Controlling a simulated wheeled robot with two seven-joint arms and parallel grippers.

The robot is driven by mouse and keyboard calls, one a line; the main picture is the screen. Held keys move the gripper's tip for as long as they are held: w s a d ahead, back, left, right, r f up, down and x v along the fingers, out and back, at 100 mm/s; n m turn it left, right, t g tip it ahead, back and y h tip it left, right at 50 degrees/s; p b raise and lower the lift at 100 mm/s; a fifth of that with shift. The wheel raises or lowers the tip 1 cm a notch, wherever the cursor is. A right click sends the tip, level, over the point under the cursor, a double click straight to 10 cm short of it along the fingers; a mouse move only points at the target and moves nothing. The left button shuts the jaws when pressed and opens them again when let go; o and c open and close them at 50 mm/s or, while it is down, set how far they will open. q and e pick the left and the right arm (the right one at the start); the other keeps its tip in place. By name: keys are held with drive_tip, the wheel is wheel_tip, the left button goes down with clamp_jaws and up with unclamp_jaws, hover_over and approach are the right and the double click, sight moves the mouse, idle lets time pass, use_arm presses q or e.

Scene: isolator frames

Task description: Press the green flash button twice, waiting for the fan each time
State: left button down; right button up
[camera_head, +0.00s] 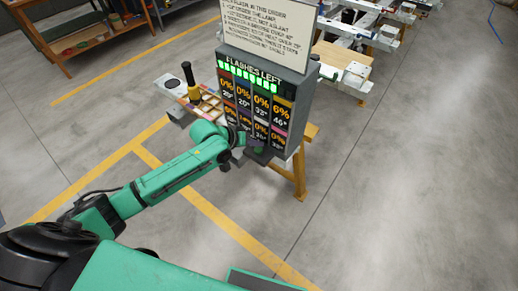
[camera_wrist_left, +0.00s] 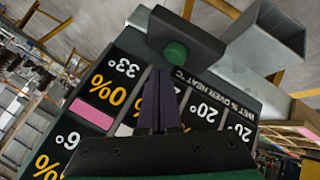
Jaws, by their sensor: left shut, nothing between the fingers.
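The dark panel (camera_head: 285,95) headed "FLASHES LEFT" stands on a yellow-legged stand. It has a row of lit green bars (camera_head: 248,76) and coloured cells with percentages and temperatures. In the left wrist view the round green button (camera_wrist_left: 176,53) sits on a dark block that juts from the panel. My left gripper (camera_wrist_left: 160,76) is shut and empty, its fingertips just short of the button in the picture; I cannot tell whether they touch it. In the head view the left gripper (camera_head: 257,152) is at the panel's lower front, small and dark. My right gripper is not in view.
A white instruction sign (camera_head: 270,28) stands on top of the panel. A tray of small cells (camera_head: 205,104) and a yellow-and-black tool (camera_head: 190,82) are left of the panel. A wooden shelf (camera_head: 80,35) is at the back left. The floor to the right is clear.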

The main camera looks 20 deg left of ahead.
sight(256, 152)
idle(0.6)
use_arm(q)
drive_tip(key=shift+f, duration=0.45)
drive_tip(key=shift+f, duration=0.6)
idle(0.4)
drive_tip(key=shift+r+p, duration=1)
drive_tip(key=shift+r, duration=0.1)
wheel_tip(256, 152, up, 6)
drive_tip(key=p, duration=0.6)
drive_tip(key=shift+p, duration=0.4)
